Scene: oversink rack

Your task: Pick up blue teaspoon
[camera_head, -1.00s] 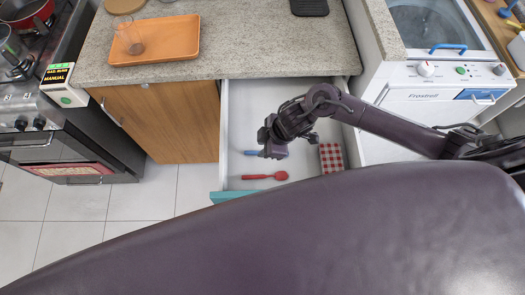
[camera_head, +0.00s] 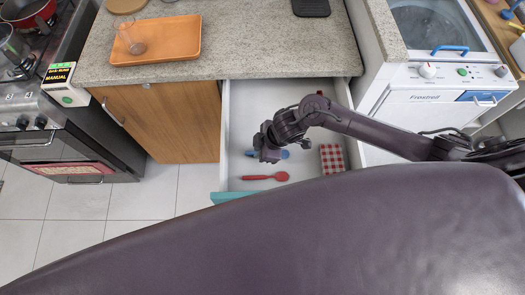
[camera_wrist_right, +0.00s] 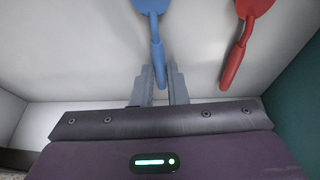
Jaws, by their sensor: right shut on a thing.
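The blue teaspoon (camera_head: 284,154) lies in the open drawer, partly hidden by my right gripper (camera_head: 268,157) in the head view. In the right wrist view the blue teaspoon (camera_wrist_right: 157,40) has its bowl at the top edge and its handle reaching down between the fingers. My right gripper (camera_wrist_right: 161,85) is shut on the handle. Whether the spoon is clear of the drawer floor I cannot tell. My left gripper is not in view.
A red spoon (camera_head: 265,177) lies nearer the drawer front, and also shows in the right wrist view (camera_wrist_right: 240,50). Drawer walls (camera_head: 226,130) bound the space. An orange tray (camera_head: 155,41) sits on the counter.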

